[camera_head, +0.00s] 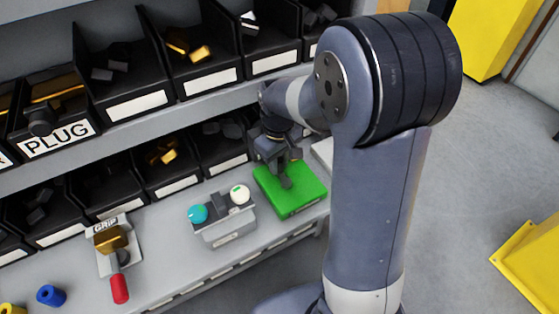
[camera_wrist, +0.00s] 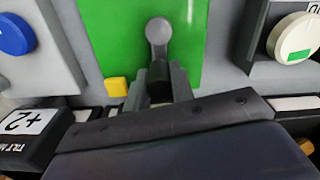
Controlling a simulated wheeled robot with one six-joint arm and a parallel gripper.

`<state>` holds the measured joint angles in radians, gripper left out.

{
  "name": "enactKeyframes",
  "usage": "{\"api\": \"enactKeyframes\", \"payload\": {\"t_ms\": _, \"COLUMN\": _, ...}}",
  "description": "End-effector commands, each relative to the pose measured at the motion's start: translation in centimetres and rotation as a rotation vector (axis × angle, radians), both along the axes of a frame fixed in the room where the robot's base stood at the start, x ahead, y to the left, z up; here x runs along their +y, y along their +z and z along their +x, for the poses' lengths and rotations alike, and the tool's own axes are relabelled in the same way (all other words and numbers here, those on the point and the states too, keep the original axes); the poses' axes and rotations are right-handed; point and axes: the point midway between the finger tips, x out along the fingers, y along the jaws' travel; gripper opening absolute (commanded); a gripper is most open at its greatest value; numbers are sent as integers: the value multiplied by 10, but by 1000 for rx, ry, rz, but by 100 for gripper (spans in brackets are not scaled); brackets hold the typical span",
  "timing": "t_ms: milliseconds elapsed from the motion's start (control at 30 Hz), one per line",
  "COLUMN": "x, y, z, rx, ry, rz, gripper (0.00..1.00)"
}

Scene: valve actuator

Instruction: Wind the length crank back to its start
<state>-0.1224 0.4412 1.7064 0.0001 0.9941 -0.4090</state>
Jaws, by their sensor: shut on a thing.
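A grey crank arm (camera_wrist: 159,32) lies across the green face (camera_wrist: 112,38) in the wrist view. Its round hub is at the top, and its dark handle end (camera_wrist: 159,92) is between my fingers. My gripper (camera_wrist: 160,86) is shut on that handle. In the head view, my gripper (camera_head: 282,167) reaches down onto the green box (camera_head: 303,195) on the bench. The crank is mostly hidden by my gripper there. I cannot read any label naming the crank.
A small yellow block (camera_wrist: 117,87) sits beside the crank. A blue knob (camera_wrist: 13,35) and a white dial (camera_wrist: 294,38) flank the green face. Bins line the shelves behind.

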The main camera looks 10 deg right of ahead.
Motion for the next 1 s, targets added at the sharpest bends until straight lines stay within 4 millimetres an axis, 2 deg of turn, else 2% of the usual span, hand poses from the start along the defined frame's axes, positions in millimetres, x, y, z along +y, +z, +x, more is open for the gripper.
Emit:
{"api": "enactKeyframes", "payload": {"t_ms": 300, "x": 0, "y": 0, "z": 0, "rx": -1, "ry": 1, "rz": 1, "gripper": 0}}
{"api": "enactKeyframes", "payload": {"t_ms": 333, "x": 0, "y": 0, "z": 0, "rx": -1, "ry": 1, "rz": 1, "gripper": 24}}
{"api": "enactKeyframes", "payload": {"t_ms": 600, "x": 0, "y": 0, "z": 0, "rx": 0, "ry": 1, "rz": 0, "gripper": 45}}
{"api": "enactKeyframes", "payload": {"t_ms": 867, "x": 0, "y": 2, "z": 0, "rx": -1, "ry": 0, "rz": 0, "gripper": 45}}
{"api": "enactKeyframes", "payload": {"t_ms": 1000, "x": 0, "y": 17, "z": 1, "rx": -5, "ry": 0, "rz": 1, "gripper": 45}}
